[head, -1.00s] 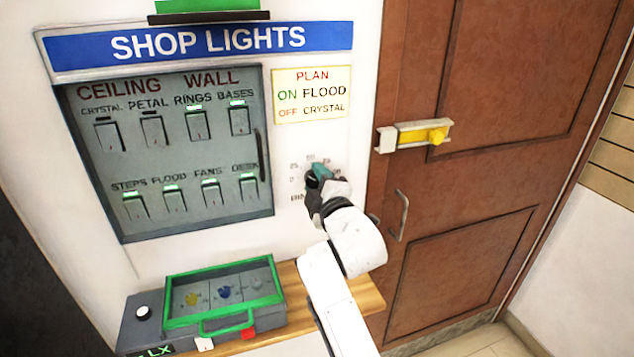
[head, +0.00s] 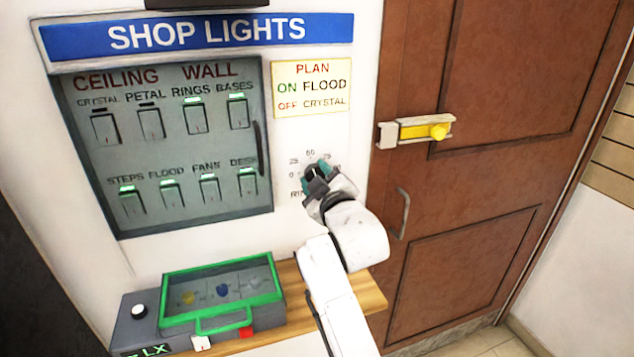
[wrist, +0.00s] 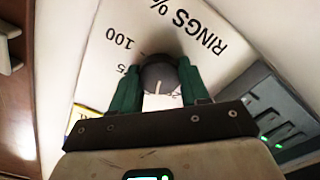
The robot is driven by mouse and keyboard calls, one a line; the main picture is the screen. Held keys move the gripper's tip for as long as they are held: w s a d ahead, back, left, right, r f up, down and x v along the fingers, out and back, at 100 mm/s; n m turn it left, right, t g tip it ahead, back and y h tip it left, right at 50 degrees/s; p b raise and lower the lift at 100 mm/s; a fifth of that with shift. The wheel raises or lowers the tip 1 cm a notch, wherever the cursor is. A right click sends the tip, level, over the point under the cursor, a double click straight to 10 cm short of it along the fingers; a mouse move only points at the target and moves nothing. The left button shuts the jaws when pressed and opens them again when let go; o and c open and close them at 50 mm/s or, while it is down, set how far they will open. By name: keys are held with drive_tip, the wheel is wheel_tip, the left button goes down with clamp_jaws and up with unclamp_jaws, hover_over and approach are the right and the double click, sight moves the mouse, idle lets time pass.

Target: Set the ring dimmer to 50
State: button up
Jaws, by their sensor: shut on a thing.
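The ring dimmer is a dark round knob (head: 312,172) on the white wall panel. In the head view the marks 0, 25, 50 and 75 show around it, and the lower label is partly hidden by my gripper. My gripper (head: 316,179) has its teal fingers on either side of the knob. In the wrist view the knob (wrist: 158,74) sits between the two green fingers of my gripper (wrist: 160,88), which are shut on it. A pale line on the knob points down in that picture. The 100 mark and "RINGS %" are readable there; the 50 mark is hidden.
A grey switch panel (head: 170,150) with several lit switches is left of the knob. A yellow plan card (head: 312,88) hangs above it. A green-rimmed box (head: 222,323) stands on the wooden shelf (head: 345,284) below. A brown door (head: 470,180) with a yellow latch (head: 425,130) is at right.

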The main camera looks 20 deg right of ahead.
drive_tip(key=shift+f+m+b, duration=0.15)
drive_tip(key=shift+m+b, duration=0.45)
drive_tip(key=shift+m, duration=1.3)
drive_tip(key=o, duration=1.1)
drive_tip(key=shift+c, duration=0.2)
drive_tip(key=s+b, duration=0.1)
drive_tip(key=s, duration=0.9)
drive_tip(key=shift+s+b, duration=0.35)
drive_tip(key=shift+s, duration=0.05)
